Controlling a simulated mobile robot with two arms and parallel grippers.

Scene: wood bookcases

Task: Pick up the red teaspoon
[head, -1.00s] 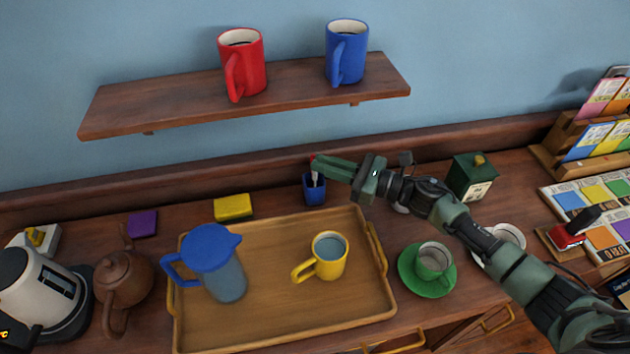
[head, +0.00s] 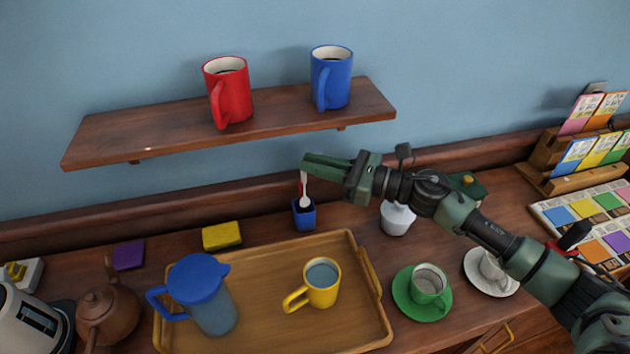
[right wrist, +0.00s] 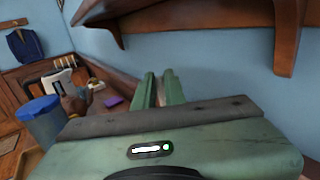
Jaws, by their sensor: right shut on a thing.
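The red teaspoon (head: 303,187) hangs bowl-down from the fingertips of my right gripper (head: 307,165). Its handle is red and its bowl end is pale. The gripper is shut on the top of the handle, which the fingers hide. The bowl is at the mouth of a small blue holder (head: 304,217) behind the tray; I cannot tell whether its tip is still inside the rim. In the right wrist view my right gripper's fingers (right wrist: 159,88) point away close together, and the spoon is not visible. My left gripper is not in view.
A wooden shelf (head: 150,133) with a red mug (head: 229,95) and a blue mug (head: 335,75) juts out above. The tray (head: 265,325) holds a blue-lidded pitcher (head: 205,300) and a yellow mug (head: 323,284). A yellow sponge (head: 222,236) lies left of the holder.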

